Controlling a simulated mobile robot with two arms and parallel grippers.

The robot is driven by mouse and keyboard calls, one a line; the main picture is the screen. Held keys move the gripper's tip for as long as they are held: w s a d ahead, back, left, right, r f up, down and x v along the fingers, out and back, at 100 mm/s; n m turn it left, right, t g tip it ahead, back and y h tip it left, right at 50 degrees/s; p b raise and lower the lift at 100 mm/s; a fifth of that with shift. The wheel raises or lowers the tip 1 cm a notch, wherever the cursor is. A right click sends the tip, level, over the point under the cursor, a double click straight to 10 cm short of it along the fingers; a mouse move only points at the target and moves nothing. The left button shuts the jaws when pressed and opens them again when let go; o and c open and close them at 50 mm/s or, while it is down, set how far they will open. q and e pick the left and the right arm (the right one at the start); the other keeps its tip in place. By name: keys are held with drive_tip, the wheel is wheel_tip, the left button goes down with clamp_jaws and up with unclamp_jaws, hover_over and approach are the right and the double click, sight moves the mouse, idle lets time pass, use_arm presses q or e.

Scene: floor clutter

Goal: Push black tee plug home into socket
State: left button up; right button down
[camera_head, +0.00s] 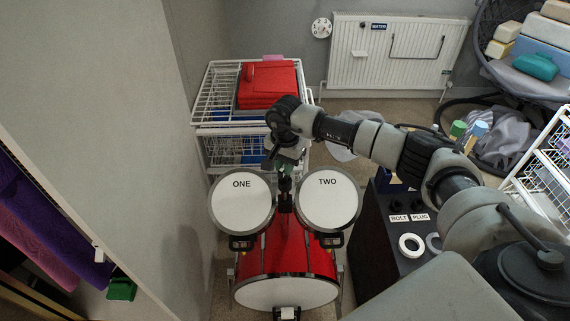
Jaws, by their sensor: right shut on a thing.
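My right gripper (285,168) reaches in from the right and points down just behind the gap between the two white drum heads. It is shut on a dark upright piece that I take to be the black tee plug (285,186). The plug stands between the drums marked ONE (241,203) and TWO (328,199), above the red bass drum (287,249). The socket is hidden or too dark to make out, and I cannot tell how deep the plug sits. My left gripper is not in view.
A dark box (383,243) with BOLT and PLUG labels and a white ring (411,245) stands to the right of the drums. A white wire rack (213,105) with red items (267,84) stands behind. A grey wall closes the left side.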

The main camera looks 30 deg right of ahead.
drive_tip(key=shift+f+b, duration=0.75)
drive_tip(key=shift+f, duration=0.15)
drive_tip(key=c, duration=1)
unclamp_jaws()
drive_tip(key=shift+c, duration=0.2)
wheel_tip(320, 180, up, 11)
drive_tip(key=shift+f, duration=0.1)
